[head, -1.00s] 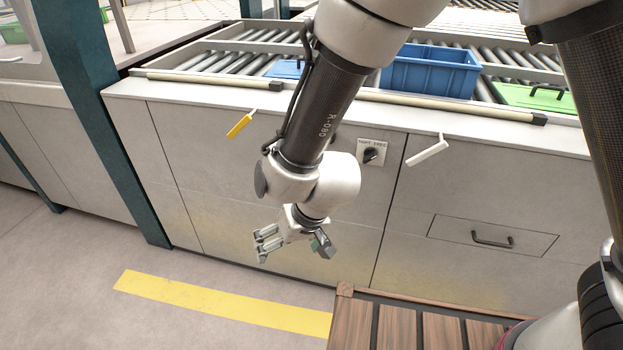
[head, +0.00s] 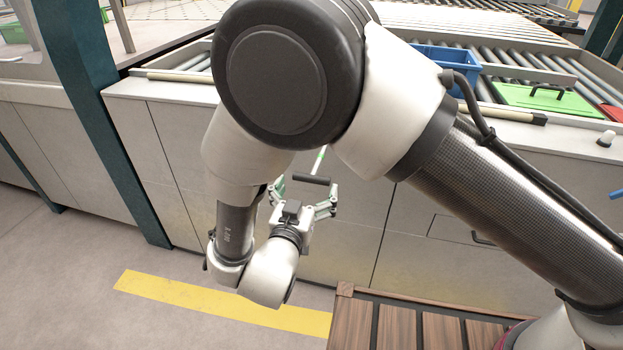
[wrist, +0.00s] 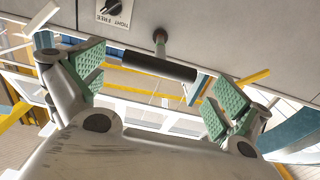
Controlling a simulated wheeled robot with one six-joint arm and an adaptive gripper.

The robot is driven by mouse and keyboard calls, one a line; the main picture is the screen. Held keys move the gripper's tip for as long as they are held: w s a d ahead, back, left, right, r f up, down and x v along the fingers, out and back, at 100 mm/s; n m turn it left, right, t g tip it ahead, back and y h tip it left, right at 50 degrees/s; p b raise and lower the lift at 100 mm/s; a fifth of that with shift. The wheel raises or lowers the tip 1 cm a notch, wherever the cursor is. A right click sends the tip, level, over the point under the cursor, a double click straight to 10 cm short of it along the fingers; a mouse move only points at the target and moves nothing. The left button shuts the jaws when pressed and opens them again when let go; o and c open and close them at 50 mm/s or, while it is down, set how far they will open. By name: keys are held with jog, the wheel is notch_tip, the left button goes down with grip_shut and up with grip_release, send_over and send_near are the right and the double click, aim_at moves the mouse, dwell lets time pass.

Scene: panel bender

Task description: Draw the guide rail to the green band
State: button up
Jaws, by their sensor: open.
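A dark bar handle (head: 312,179) stands out from the grey cabinet front on a thin pale rod (head: 319,160) that shows green along part of its length. In the wrist view, the dark handle (wrist: 150,66) lies crosswise between my spread fingers, with a short stem (wrist: 160,42) running to the panel. My gripper (head: 305,190) is open, its green-padded fingers one on each side of the handle. It also shows in the wrist view (wrist: 160,78); I cannot tell whether the pads touch the handle. My arm hides much of the cabinet front and the rail above.
A TIGHT/FREE knob (wrist: 113,7) sits on the panel by the handle. A blue crate (head: 440,62) and green lid (head: 545,98) are on the rollers. A wooden slatted platform (head: 398,325) stands at lower right.

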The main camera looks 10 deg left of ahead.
aim_at(310, 182)
jog(key=w, duration=0.4)
jog(key=shift+w, duration=0.1)
jog(key=c, duration=1.4)
jog(key=w, duration=1)
jog(key=shift+d, duration=0.2)
jog(key=o, duration=1.4)
jog(key=shift+s, duration=0.1)
